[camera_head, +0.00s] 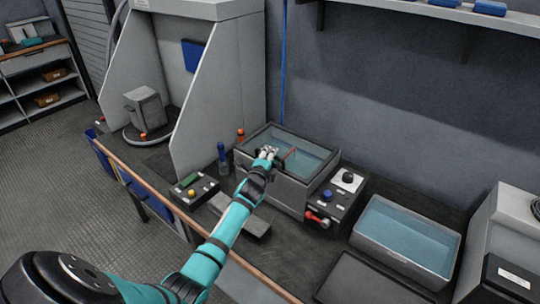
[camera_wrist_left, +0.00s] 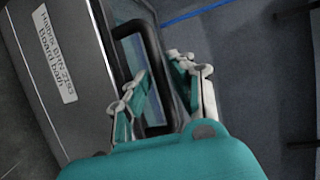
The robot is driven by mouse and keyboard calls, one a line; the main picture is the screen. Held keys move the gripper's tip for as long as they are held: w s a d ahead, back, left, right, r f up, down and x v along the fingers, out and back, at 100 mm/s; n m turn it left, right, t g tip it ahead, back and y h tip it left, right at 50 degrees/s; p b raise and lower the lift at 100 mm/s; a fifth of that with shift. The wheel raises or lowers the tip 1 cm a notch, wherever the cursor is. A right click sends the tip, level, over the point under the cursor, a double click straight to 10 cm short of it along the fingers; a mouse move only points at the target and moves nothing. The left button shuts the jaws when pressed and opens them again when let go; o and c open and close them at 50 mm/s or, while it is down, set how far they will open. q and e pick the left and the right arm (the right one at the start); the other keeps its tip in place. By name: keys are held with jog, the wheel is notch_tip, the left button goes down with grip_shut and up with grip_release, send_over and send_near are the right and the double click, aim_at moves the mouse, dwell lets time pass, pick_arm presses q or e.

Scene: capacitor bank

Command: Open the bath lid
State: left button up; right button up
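The bath (camera_head: 275,185) is a grey box on the bench with a dark rim and a pale blue top surface (camera_head: 312,163). I cannot tell whether that surface is a clear lid or liquid. A thin brown bar (camera_head: 290,153) shows on top. My left gripper (camera_head: 266,151) is over the bath's near left part. Contact cannot be told. The bath's labelled grey side (camera_wrist_left: 75,70) is at the left there. My right gripper is not in view.
A control box (camera_head: 340,195) with knobs and a red-handled part stands right of the bath. An open water tray (camera_head: 408,240) is farther right. A blue bottle (camera_head: 222,158) and a button box (camera_head: 194,188) are at the left. A grey partition (camera_head: 215,95) rises behind them.

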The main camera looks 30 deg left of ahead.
pick_arm(q)
jog(key=shift+w+a, duration=0.1)
jog(key=shift+w, duration=0.15)
jog(key=shift+c, duration=0.3)
grip_shut()
jog(key=shift+f, duration=0.1)
